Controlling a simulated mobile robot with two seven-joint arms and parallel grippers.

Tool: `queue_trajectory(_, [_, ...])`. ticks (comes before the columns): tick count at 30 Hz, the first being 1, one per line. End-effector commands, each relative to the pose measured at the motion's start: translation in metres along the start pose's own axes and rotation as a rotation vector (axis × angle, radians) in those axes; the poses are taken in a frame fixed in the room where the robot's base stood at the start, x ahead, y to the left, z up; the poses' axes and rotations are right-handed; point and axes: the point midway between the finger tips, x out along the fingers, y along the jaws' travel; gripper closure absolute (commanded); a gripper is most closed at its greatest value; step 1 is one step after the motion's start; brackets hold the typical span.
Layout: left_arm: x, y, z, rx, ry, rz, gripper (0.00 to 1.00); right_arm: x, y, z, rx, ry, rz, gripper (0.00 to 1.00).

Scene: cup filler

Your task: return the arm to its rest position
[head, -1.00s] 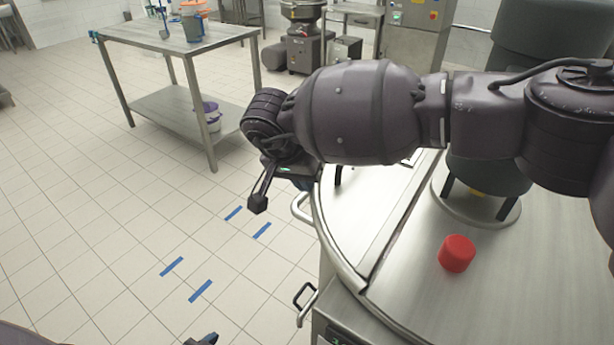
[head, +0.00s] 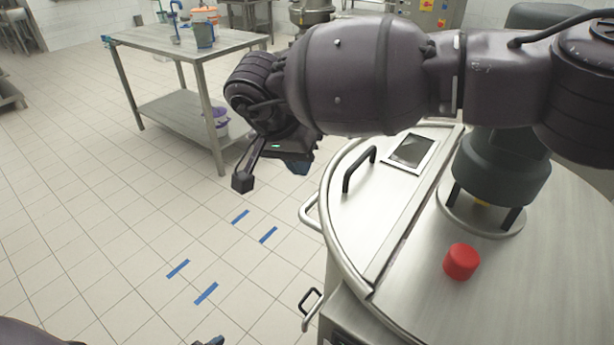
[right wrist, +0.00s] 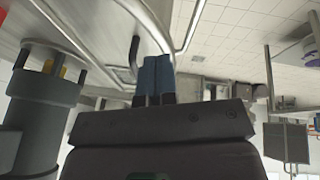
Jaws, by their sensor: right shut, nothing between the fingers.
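My right arm crosses the upper right of the head view. Its gripper (head: 300,166) hangs beside the round steel machine (head: 350,235), left of its black lid handle, mostly hidden behind the wrist. In the right wrist view the right gripper's blue fingers (right wrist: 156,75) are together with nothing between them. A small dark part of my left gripper (head: 209,341) shows at the bottom edge of the head view; its jaws cannot be made out.
The machine's lid carries a black handle (head: 358,170), a dark panel (head: 413,150), a red knob (head: 461,262) and a grey cylinder (head: 500,172). A steel table (head: 150,37) with containers stands at the back left. The tiled floor with blue tape marks is clear.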

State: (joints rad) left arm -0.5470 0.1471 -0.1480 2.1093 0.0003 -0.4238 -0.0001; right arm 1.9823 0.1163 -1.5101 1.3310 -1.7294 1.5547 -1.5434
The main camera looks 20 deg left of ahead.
Motion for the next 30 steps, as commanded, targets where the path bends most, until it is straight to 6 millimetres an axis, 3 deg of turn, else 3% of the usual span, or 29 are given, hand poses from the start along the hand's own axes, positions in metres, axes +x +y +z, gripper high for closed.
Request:
queue_trajectory(3, [-0.001,-0.001,-0.003,0.003,0.004,0.001,0.6,-0.016,0.0,-0.001,0.001,0.002,-0.001,1.0])
queue_trajectory(13, [-0.001,-0.002,-0.003,0.011,0.005,0.002,0.6,-0.029,0.0,-0.001,0.001,0.003,0.0,1.0])
queue_trajectory(16, [-0.004,-0.003,-0.013,0.01,0.02,0.0,0.6,-0.042,0.003,-0.004,0.004,0.02,0.001,1.0])
queue_trajectory(20, [-0.014,-0.006,-0.043,0.009,0.065,-0.006,0.6,-0.088,0.012,-0.013,0.014,0.072,0.004,1.0])
queue_trajectory(24, [-0.029,-0.009,-0.074,0.0,0.103,-0.013,0.6,-0.147,0.024,-0.023,0.026,0.132,0.007,1.0])
queue_trajectory(30, [-0.054,-0.013,-0.085,-0.017,0.094,-0.025,0.6,-0.206,0.037,-0.035,0.035,0.179,0.011,1.0])
